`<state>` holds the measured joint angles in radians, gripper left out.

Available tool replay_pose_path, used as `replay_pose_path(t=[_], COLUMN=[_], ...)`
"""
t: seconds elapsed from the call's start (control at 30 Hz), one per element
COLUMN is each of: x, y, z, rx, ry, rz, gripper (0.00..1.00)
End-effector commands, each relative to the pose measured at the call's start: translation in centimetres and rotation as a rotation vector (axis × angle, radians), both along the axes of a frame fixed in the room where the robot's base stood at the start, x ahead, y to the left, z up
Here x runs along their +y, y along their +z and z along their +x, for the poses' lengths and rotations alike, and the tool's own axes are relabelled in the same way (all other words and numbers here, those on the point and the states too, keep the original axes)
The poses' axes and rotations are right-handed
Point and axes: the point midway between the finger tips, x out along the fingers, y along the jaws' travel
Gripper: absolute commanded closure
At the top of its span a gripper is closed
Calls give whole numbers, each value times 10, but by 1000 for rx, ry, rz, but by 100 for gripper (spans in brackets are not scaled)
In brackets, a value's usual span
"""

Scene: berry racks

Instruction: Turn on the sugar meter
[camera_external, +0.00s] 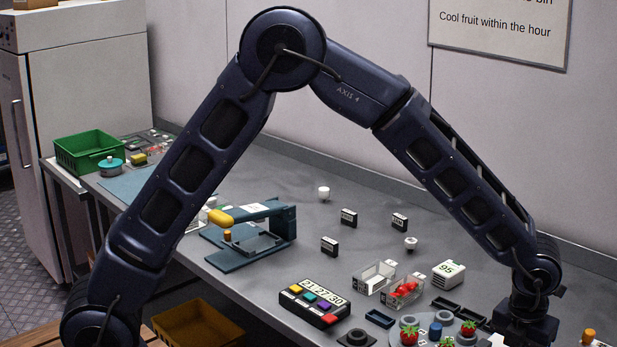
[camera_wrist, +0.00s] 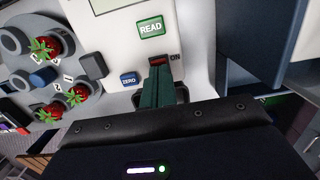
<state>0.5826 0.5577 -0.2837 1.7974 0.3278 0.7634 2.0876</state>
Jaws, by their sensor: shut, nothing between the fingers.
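The sugar meter (camera_wrist: 120,42) shows in the wrist view as a white panel with a green READ button (camera_wrist: 151,28), a blue ZERO button (camera_wrist: 129,79) and part of a screen at the top edge. A small red switch (camera_wrist: 157,60) in a dark slot sits beside the word ON. My gripper (camera_wrist: 162,73) is shut and empty, its green fingers together right at the lower edge of the switch. I cannot tell if they touch it. In the external view my wrist is at the lower right; the fingertips are not visible there.
Left of the meter, a round grey plate (camera_wrist: 50,112) carries strawberries, small cups and tags. In the external view, a keypad box (camera_external: 312,302), clear boxes (camera_external: 374,279) and a white box marked 95 (camera_external: 449,273) stand nearby. A blue-green stand (camera_external: 250,250) is further left.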

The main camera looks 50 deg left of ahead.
Motion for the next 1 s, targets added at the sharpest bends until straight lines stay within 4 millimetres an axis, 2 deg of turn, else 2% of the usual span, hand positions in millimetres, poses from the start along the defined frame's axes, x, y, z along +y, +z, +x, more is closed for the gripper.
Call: replay_pose_path(t=[0.2,0.63,0.77,1.0], x=[0,0,-1,-1], y=[1,6,19,65], z=[-10,-10,-12,-18], rx=[2,0,-1,-2], ry=[-2,0,0,0], rz=[1,-1,-2,-2], gripper=[100,100,100,100])
